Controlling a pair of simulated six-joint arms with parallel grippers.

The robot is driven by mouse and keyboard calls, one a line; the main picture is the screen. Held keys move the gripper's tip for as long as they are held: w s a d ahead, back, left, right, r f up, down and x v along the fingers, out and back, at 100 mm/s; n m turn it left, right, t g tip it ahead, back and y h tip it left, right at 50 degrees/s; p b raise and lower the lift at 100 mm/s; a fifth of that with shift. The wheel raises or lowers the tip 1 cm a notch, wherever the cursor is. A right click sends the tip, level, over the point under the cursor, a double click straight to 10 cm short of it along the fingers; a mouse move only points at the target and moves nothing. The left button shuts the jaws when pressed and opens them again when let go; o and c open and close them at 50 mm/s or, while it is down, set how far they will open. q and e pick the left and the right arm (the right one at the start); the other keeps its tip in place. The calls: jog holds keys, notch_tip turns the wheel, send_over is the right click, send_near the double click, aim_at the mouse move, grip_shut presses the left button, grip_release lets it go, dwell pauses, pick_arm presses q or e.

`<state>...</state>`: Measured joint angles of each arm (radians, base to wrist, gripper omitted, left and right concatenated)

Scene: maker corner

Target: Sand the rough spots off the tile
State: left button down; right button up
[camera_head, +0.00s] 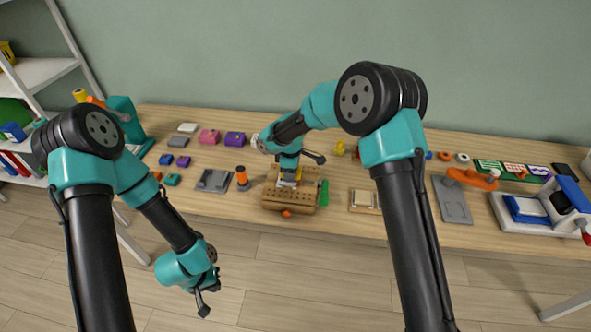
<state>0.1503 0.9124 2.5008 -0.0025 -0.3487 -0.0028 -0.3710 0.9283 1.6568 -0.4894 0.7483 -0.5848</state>
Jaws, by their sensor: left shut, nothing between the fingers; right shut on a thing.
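A pale, cream square piece that looks like the tile (363,198) lies in a shallow wooden tray (365,210) on the table, right of centre. My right gripper (288,181) points down over a brown wooden block with holes (276,201), left of that tray. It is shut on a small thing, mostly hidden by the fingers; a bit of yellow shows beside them. Rough spots are too small to make out. My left gripper (203,305) is shut and empty, low in front of the table and over the floor.
A green piece (323,193) stands at the block's right side. An orange-topped post (242,177) and a grey plate (214,180) are to its left. At right are a grey panel (452,203) and a white-and-blue machine (528,209). Small coloured blocks lie at the left.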

jog(key=shift+w+a, duration=0.2)
jog(key=shift+a, duration=0.8)
jog(key=shift+w+a, duration=0.2)
jog(key=shift+a, duration=0.75)
jog(key=shift+d, duration=0.1)
jog(key=shift+s+d, duration=0.25)
jog(key=shift+d, duration=0.75)
jog(key=shift+s+d, duration=0.25)
jog(key=shift+d, duration=0.8)
jog(key=shift+s+d, duration=0.25)
jog(key=shift+d, duration=0.75)
jog(key=shift+a+r, duration=0.1)
jog(key=shift+r, duration=4.05)
jog(key=shift+w, duration=0.1)
